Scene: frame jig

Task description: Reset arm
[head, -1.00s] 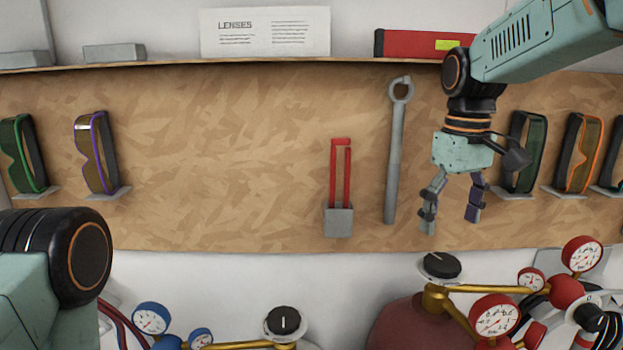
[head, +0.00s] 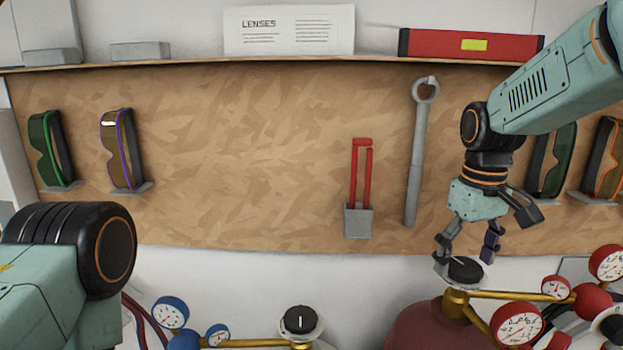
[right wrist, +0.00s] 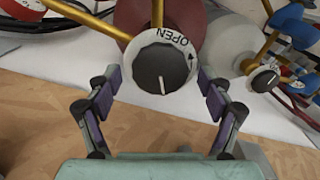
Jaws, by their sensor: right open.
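My right gripper (head: 467,250) hangs pointing down at the right of the head view, in front of the lower edge of the wooden board. Its two fingers are apart with nothing between them. In the right wrist view my right gripper (right wrist: 160,110) shows both fingers spread, with a black knob (right wrist: 163,68) on a white dial marked OPEN beyond them. That black knob (head: 465,270) also shows just below the fingertips in the head view. I cannot tell whether a finger touches it. Part of my left arm shows at the lower left; its gripper is out of view.
A wooden board (head: 250,170) carries goggles (head: 122,150), a red and grey tool (head: 358,220) and a wrench (head: 414,150). Red gauges (head: 517,325) and brass pipes (head: 520,296) crowd the lower right. Blue gauges (head: 171,312) and another knob (head: 300,322) stand lower left.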

